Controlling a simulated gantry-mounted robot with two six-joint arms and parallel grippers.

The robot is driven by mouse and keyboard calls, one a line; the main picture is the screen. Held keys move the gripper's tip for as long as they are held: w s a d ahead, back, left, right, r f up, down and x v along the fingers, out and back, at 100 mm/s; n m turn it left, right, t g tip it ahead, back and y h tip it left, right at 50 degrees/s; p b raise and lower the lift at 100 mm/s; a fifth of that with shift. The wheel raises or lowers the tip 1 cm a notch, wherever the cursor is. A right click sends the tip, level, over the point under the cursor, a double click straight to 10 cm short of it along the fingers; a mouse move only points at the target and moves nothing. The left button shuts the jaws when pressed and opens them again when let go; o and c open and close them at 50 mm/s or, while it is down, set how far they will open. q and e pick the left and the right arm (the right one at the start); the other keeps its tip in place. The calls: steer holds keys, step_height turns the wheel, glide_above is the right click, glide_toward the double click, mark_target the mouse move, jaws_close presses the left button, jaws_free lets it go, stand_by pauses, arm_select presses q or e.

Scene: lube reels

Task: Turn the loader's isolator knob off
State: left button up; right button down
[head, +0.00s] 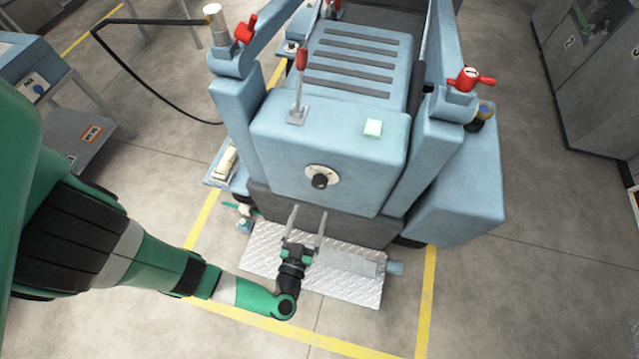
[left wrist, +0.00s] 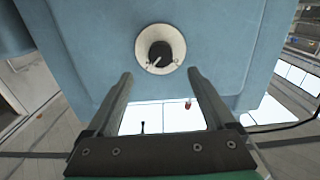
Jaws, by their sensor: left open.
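The isolator knob (head: 320,181) is a black knob on a round pale plate on the front of the blue loader (head: 330,140). In the left wrist view the knob (left wrist: 159,56) shows above and between my open fingers, with a white pointer line slanting to the lower left. My left gripper (head: 307,212) is open and empty, below the knob in the head view and apart from it. In the left wrist view its two fingers (left wrist: 160,80) reach toward the panel on either side of the knob. My right gripper is not in view.
A metal step plate (head: 345,285) lies below my left gripper. Yellow lines (head: 425,300) mark the floor.

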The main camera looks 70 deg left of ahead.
mark_target(318, 187)
arm_select(q)
steer(key=b+x, duration=0.1)
steer(key=x, duration=0.9)
steer(key=shift+w+a+b, duration=0.1)
steer(key=shift+a+b, duration=0.1)
steer(key=shift+b, duration=0.15)
steer(key=c, duration=1.4)
